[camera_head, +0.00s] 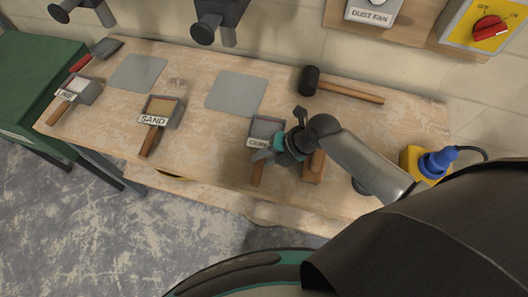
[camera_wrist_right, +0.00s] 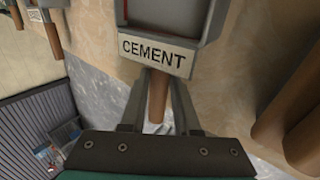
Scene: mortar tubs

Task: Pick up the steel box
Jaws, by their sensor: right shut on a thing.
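A grey steel box (camera_head: 267,128) with a wooden handle and a CEMENT label stands at the middle right of the bench. It also shows at the top of the right wrist view (camera_wrist_right: 160,50). My right gripper (camera_wrist_right: 157,98) has its two fingers on either side of the box's handle, just below the label, and is shut on it. In the head view my right gripper (camera_head: 264,153) partly covers the label and handle. I cannot tell whether the box touches the bench. My left gripper is not in view.
Similar handled boxes marked SAND (camera_head: 163,110) and LIME (camera_head: 80,90) stand to the left on the wooden bench (camera_head: 210,150). Grey plates (camera_head: 235,92), a mallet (camera_head: 345,91) and a wooden-handled tool (camera_head: 315,167) lie nearby. A blue plug (camera_head: 438,162) is at the right.

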